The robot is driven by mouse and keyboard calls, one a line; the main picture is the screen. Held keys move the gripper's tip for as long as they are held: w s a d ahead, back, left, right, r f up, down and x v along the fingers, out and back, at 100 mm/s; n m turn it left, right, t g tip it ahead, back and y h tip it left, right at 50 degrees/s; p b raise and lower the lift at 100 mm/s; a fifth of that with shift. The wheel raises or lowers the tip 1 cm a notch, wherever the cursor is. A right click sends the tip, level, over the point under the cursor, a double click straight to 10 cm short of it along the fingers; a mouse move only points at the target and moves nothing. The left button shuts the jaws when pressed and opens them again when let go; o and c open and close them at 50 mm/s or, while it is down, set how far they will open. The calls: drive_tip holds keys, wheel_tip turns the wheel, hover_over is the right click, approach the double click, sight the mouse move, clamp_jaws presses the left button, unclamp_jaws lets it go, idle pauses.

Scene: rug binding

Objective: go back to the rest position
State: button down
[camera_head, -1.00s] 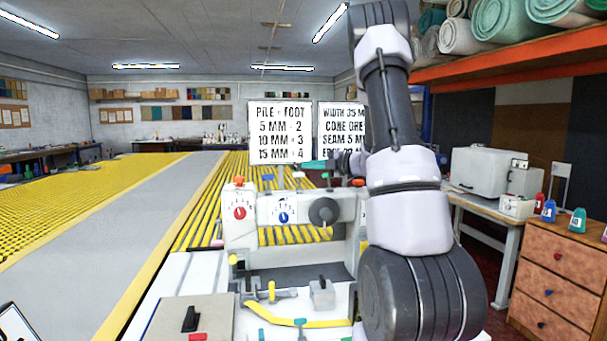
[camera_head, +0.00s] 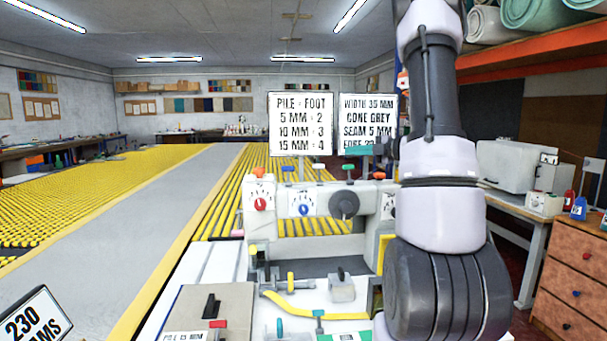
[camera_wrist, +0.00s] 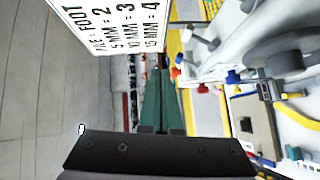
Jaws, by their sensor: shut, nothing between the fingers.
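My gripper shows in the wrist view, where its two green fingers (camera_wrist: 160,90) lie together, shut, with nothing visible between them. My arm stands at the right of the head view, in front of the right end of the white binding machine (camera_head: 262,228). A teal part beside the arm, below the right-hand sign, looks like my fingers. The machine has a red dial, a blue dial and a dark handwheel (camera_head: 344,205). In the wrist view the machine lies to the right of the fingers, and they are apart from it.
Two signs, PILE - FOOT (camera_head: 300,125) and WIDTH 35 MM (camera_head: 366,122), stand behind the machine. A long table with yellow rollers (camera_head: 75,185) fills the left. An orange shelf (camera_head: 545,60) with rolled rugs and a wooden drawer unit (camera_head: 570,270) are at right.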

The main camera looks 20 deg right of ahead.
drive_tip(key=s+a+r+n+g, duration=0.2)
drive_tip(key=s+a+n+g, duration=0.2)
drive_tip(key=s+a+n, duration=0.55)
drive_tip(key=s+a+r+n+g, duration=0.2)
drive_tip(key=s+a+n+g, duration=0.3)
drive_tip(key=a+n, duration=0.6)
drive_tip(key=s+n+t+h, duration=0.2)
drive_tip(key=s+n+h, duration=0.5)
drive_tip(key=s+n, duration=0.7)
drive_tip(key=n, duration=1)
drive_tip(key=shift+s+d, duration=0.3)
drive_tip(key=shift+s, duration=0.05)
